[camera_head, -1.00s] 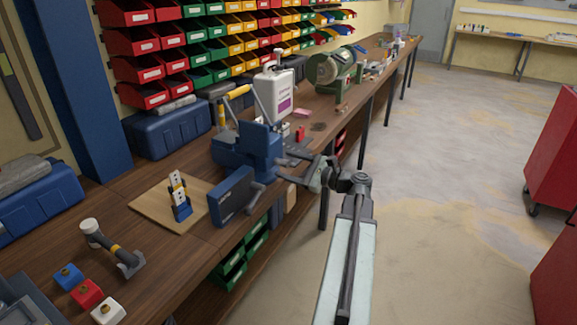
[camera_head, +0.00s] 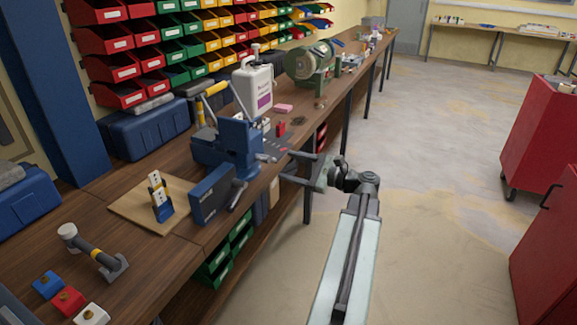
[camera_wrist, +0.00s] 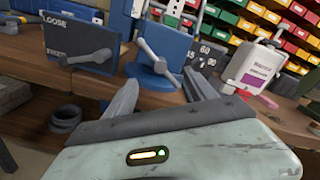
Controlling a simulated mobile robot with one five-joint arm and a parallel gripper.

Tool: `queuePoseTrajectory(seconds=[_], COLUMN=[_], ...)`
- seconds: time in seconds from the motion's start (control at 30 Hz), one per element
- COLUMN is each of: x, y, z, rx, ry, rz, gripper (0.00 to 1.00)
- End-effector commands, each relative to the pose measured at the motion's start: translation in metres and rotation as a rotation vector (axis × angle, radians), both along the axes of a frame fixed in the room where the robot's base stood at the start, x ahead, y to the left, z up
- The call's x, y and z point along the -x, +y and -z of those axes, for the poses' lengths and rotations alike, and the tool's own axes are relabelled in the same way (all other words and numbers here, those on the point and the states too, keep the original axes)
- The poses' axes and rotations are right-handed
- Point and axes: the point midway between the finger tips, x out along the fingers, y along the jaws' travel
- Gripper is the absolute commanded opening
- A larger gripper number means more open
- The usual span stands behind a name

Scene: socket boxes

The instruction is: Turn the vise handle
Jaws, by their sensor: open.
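The blue vise (camera_head: 237,146) stands on the workbench, left of my gripper in the head view. In the wrist view its blue body (camera_wrist: 152,80) is straight ahead, with the grey vise handle (camera_wrist: 159,66) slanting across its front. My gripper (camera_head: 290,167) is open and empty, out in front of the bench edge. In the wrist view its two fingers (camera_wrist: 160,84) point toward the handle, which shows beyond them and apart from them.
A blue panel (camera_head: 211,195) marked LOOSE, with its own grey lever (camera_wrist: 90,58), stands left of the vise. A white jug (camera_head: 254,86) stands behind. The bench edge is close to my gripper. Red cabinets (camera_head: 545,135) stand at right; the floor between is clear.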

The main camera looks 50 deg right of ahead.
Motion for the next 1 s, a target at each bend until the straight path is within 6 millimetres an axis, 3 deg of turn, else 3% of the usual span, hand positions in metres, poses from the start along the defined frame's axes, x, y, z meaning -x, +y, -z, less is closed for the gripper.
queuePoseTrajectory(seconds=[0.03, 0.07, 0.23, 0.4, 0.8, 1.0], x=[0.0, -0.001, -0.008, -0.012, -0.075, -0.085], y=[0.0, 0.0, 0.001, 0.002, 0.018, 0.02], z=[0.0, 0.0, -0.001, -0.001, -0.001, -0.001], rx=[0.005, 0.023, 0.232, 0.257, 0.255, 0.254], ry=[-0.001, -0.006, -0.06, -0.066, -0.065, -0.065], rz=[0.0, 0.0, 0.001, -0.001, -0.002, 0.001], gripper=[0.54, 0.46, 0.46, 0.46, 0.46, 0.46])
